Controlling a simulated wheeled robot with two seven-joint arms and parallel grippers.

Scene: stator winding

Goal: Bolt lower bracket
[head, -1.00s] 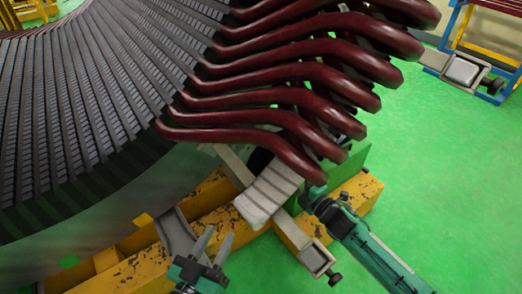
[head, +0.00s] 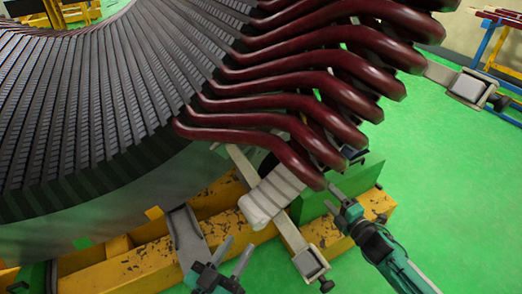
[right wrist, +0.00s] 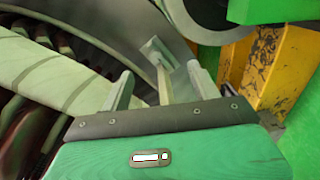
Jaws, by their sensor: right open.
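A grey metal bracket arm (head: 291,232) slopes down from beside the stator's lower edge and ends in a square clamp with a dark knob (head: 310,263). A ridged pale pad (head: 270,197) lies across the arm, under the lowest dark red coil ends (head: 250,135). My right gripper (head: 335,198) is open, just right of the pad and by the coil tips. In the right wrist view its two fingers (right wrist: 160,85) stand apart, with a grey metal bar (right wrist: 160,60) beyond them. My left gripper (head: 234,252) is open and empty, left of the clamp. I cannot make out a bolt.
The ribbed stator core (head: 80,110) fills the left. A worn yellow beam (head: 140,265) and a green block (head: 355,180) lie below the coils. Another clamp (head: 468,88) stands at upper right. The green floor (head: 450,190) at right is clear.

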